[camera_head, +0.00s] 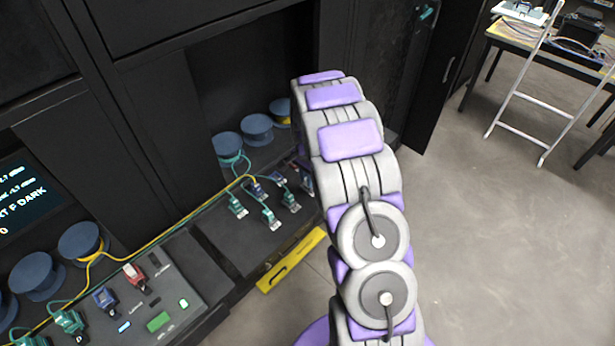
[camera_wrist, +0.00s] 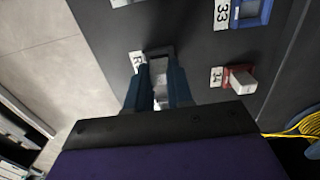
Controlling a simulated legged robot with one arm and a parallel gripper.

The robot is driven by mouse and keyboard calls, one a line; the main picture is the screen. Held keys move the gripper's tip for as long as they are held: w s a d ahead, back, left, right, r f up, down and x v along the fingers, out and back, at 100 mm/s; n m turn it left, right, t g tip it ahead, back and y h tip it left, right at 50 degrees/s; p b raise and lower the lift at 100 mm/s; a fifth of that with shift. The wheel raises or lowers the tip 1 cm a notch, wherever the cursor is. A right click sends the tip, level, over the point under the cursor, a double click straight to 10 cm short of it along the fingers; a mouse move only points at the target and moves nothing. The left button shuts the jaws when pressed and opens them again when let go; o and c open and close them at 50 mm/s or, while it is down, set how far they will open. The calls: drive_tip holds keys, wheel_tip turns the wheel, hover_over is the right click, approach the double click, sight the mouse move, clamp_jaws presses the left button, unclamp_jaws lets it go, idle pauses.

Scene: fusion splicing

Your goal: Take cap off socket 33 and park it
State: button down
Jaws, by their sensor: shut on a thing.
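In the wrist view my gripper (camera_wrist: 160,82) has its two dark blue fingers closed on a small pale cap (camera_wrist: 158,77). The fingertips and cap are at a dark square recess on the black panel, beside a white label (camera_wrist: 138,62) that is partly covered and reads "R…". I cannot tell how deep the cap sits there. Socket 33 (camera_wrist: 252,12) is a blue frame at the top right, cut by the picture edge, with no pale cap showing in it. Its label "33" (camera_wrist: 222,13) is beside it. In the head view my arm hides the gripper.
Red socket 34 (camera_wrist: 240,82) with a pale cap is right of my gripper. Yellow cable (camera_wrist: 298,128) lies at the lower right. In the head view, green connectors (camera_head: 268,216), fiber spools (camera_head: 257,130) and a yellow bar (camera_head: 292,260) are left of my arm.

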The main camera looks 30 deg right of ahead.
drive_tip(key=shift+f, duration=0.45)
idle(0.5)
drive_tip(key=c, duration=0.9)
unclamp_jaws()
drive_tip(key=shift+r, duration=0.1)
wheel_tip(320, 180, up, 17)
drive_tip(key=shift+p, duration=1.05)
